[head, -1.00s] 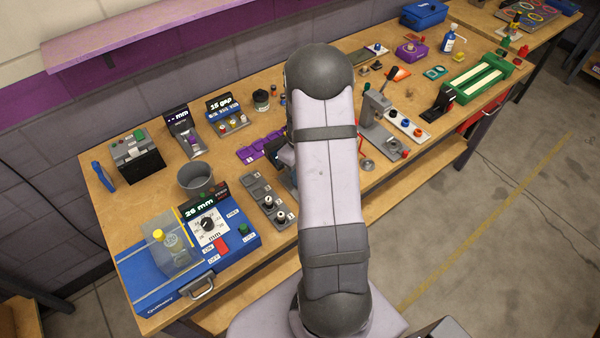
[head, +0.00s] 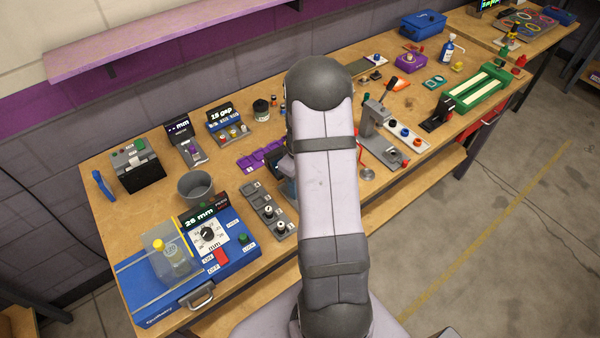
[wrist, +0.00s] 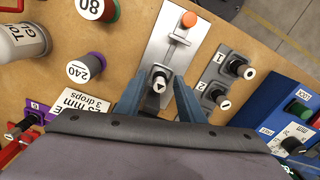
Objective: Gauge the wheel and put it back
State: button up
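In the wrist view, a small dark piece with a white, arrow-marked top (wrist: 160,82) stands on a silver plate (wrist: 165,50) with an orange knob at its far end. I cannot tell for sure whether this piece is the wheel. My gripper (wrist: 158,76) has its two blue fingers apart, one on each side of the piece, with narrow gaps showing. In the head view my arm hides the fingertips and this plate. A grey gauge with a "-- mm" display (head: 180,129) stands at the back left of the bench.
A grey rack (wrist: 226,76) with dark pieces marked 1 and 2 stands close right of the plate. Round pots (wrist: 88,67) and a white bottle (wrist: 25,42) are left. A blue machine (head: 232,254) is at the bench's front left, a grey cup (head: 196,187) behind it.

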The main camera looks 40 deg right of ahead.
notch_tip(320, 180, up, 12)
jog(key=b, duration=0.3)
jog(key=s+a+f+m, duration=0.1)
jog(key=s+a, duration=0.6)
jog(key=a, duration=0.3)
jog(key=s+a+f+m, duration=0.2)
jog(key=s+a, duration=0.5)
jog(key=a, duration=0.4)
jog(key=shift+s+f, duration=0.15)
jog(key=shift+f, duration=0.1)
